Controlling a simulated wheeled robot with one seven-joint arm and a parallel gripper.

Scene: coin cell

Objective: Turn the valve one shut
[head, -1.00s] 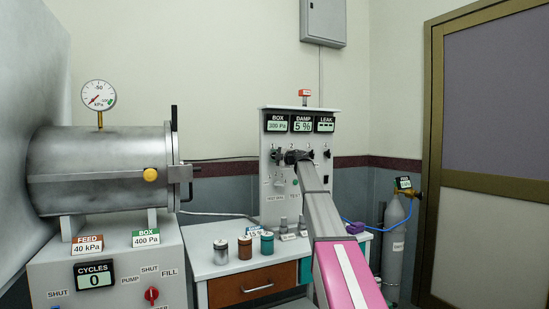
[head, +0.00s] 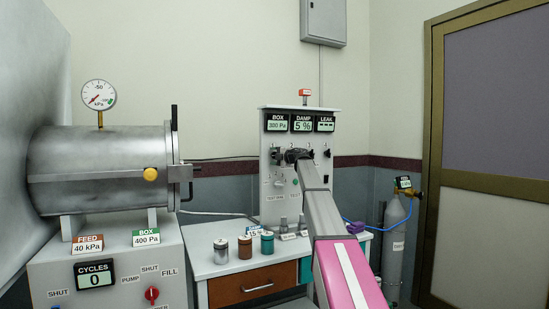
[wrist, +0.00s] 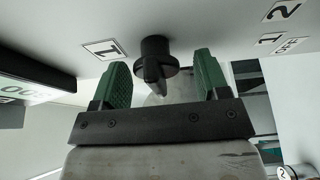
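The valve one knob (wrist: 155,60) is a dark round knob with a raised bar, on the pale panel beside a label "1" (wrist: 103,49) in the wrist view. My gripper (wrist: 162,72) is open, with one green finger on each side of the knob and visible gaps to it. The knob stands out toward the space between the fingertips, and I see no finger touching it. In the head view my gripper (head: 296,155) is at the face of the valve panel (head: 286,205), and it hides part of the knob row.
Screens for box, damp and leak (head: 302,123) top the panel. Several small jars (head: 244,247) stand on the bench in front. A steel chamber (head: 95,180) is at left, and a gas cylinder (head: 393,240) at right.

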